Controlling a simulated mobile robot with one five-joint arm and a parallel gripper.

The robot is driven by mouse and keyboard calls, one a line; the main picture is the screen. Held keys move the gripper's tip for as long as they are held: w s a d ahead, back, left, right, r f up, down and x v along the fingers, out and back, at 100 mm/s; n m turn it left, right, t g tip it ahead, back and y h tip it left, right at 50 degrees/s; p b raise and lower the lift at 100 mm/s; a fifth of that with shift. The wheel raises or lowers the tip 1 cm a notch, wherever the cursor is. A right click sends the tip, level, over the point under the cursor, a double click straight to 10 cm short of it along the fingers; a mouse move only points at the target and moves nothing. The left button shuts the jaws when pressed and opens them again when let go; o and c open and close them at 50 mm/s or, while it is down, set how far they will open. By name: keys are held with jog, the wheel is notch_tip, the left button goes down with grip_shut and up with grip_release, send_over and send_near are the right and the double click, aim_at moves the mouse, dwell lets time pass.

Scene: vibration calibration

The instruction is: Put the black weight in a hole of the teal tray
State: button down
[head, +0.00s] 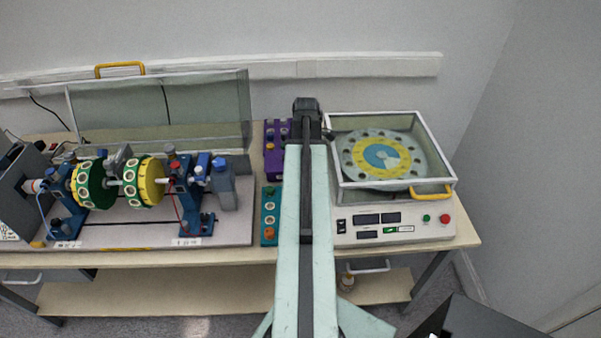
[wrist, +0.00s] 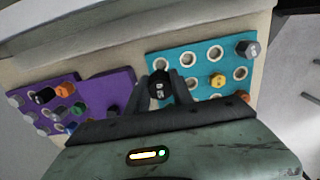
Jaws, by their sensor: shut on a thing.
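My gripper (wrist: 161,82) is shut on the black weight (wrist: 159,90), a dark cylinder with pale marks on its top. In the wrist view it is at the left edge of the teal tray (wrist: 206,68), close to an empty corner hole. How high the weight is above the tray cannot be told. The teal tray has several empty light-rimmed holes, a yellow weight (wrist: 217,80) in the middle and a dark weight (wrist: 247,48) at the upper right corner. In the head view the teal tray (head: 263,238) is partly hidden by my arm, and the held weight cannot be made out.
Purple trays (wrist: 104,88) with coloured weights lie left of the teal tray in the wrist view. In the head view a rotor rig (head: 120,180) stands at the left and a clear-walled balancing machine (head: 395,228) at the right. A wall rail (head: 350,65) runs behind.

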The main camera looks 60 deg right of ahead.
jog(key=shift+f, duration=0.1)
jog(key=shift+w+a+f+b, duration=0.1)
jog(key=shift+w+f+b, duration=0.1)
jog(key=shift+f+b, duration=0.45)
notch_tip(320, 180, down, 4)
jog(key=b, duration=0.4)
jog(key=shift+f, duration=0.15)
jog(key=shift+b, duration=0.3)
jog(key=shift+f, duration=0.2)
jog(key=shift+f+b, duration=1)
jog(key=shift+b, duration=0.1)
jog(key=c, duration=1)
grip_release()
jog(key=shift+c, duration=0.2)
jog(key=shift+r, duration=0.1)
